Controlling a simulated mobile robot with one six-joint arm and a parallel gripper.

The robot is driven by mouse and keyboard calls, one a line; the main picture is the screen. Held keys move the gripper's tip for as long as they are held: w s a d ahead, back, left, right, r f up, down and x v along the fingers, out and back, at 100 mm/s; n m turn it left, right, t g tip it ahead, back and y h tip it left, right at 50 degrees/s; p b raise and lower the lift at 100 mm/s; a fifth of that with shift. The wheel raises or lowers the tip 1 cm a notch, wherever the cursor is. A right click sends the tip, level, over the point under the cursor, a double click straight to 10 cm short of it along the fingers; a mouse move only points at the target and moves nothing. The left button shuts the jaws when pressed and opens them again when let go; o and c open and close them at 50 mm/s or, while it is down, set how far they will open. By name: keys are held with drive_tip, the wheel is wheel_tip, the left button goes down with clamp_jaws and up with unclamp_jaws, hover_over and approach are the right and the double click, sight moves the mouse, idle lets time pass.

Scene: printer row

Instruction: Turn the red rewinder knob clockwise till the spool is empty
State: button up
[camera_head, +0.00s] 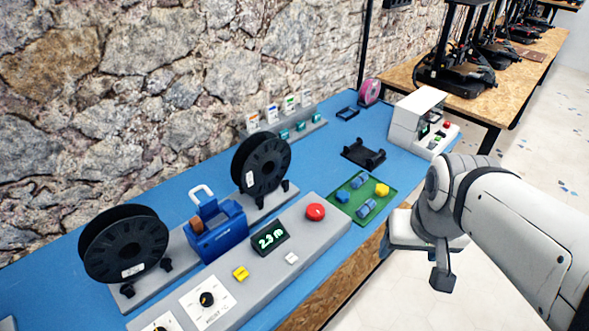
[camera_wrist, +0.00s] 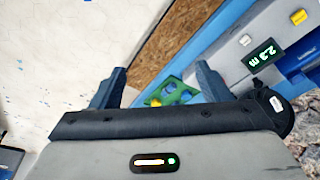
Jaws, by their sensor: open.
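A red round cap (camera_head: 316,212), the only red knob-like part on the grey rewinder console (camera_head: 318,240), sits at its right end. A display (camera_head: 270,238) reads about 2.3 m; it also shows in the wrist view (camera_wrist: 262,55). A black spool (camera_head: 124,246) stands at the left and another (camera_head: 262,164) at the right, with a blue unit (camera_head: 217,236) between them. I cannot tell how much filament either carries. My gripper (camera_head: 413,263) is open and empty, right of the console beyond the table's front edge. Its two fingers show in the wrist view (camera_wrist: 160,72).
A yellow button (camera_head: 241,273), a white button (camera_head: 292,258) and a black dial (camera_head: 207,299) are on the console. A green mat (camera_head: 346,207) with blue and yellow parts lies right of it. A white machine (camera_head: 408,120) stands farther right. Floor is free beyond the table's front edge.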

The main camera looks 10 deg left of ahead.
drive_tip(key=w+a+r+n+g+p, duration=0.1)
drive_tip(key=w+a+n+p, duration=0.2)
drive_tip(key=w, duration=0.6)
drive_tip(key=n+g+h+p, duration=0.2)
drive_tip(key=n+h, duration=0.2)
drive_tip(key=n, duration=0.9)
approach(315, 209)
drive_tip(key=shift+h, duration=0.3)
drive_tip(key=shift+a+p+x, duration=0.2)
drive_tip(key=shift+p+x, duration=0.45)
drive_tip(key=shift+x, duration=3.75)
drive_tip(key=shift+f, duration=0.1)
drive_tip(key=shift+c, duration=0.5)
drive_tip(key=c, duration=0.9)
drive_tip(key=shift+o, duration=0.2)
drive_tip(key=shift+w+m+g, duration=0.1)
drive_tip(key=shift+m+g, duration=0.2)
